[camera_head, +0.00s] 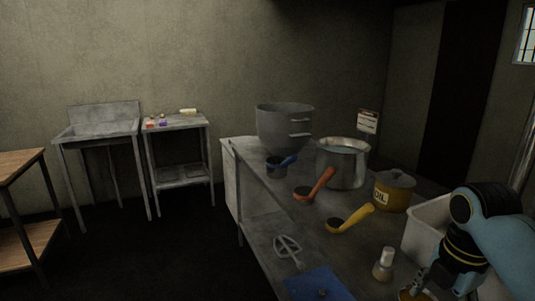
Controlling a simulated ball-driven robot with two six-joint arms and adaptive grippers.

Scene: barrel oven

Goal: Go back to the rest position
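My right arm comes in from the right edge, blue with a black and yellow-ringed wrist. My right gripper (428,287) is dark and points down at the bottom edge of the picture, over the near right end of the metal counter. Its fingertips are small and partly cut off, so I cannot tell whether it is open or shut. A small orange-brown thing shows beside it at the bottom edge. My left gripper and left arm are not in view.
The metal counter (268,225) carries a large grey pot (284,128), a steel pot (342,165), blue, red and yellow scoops, an OIL pot (393,192), a whisk (289,250), a shaker (384,264), a blue board (318,284) and a white bin (425,222).

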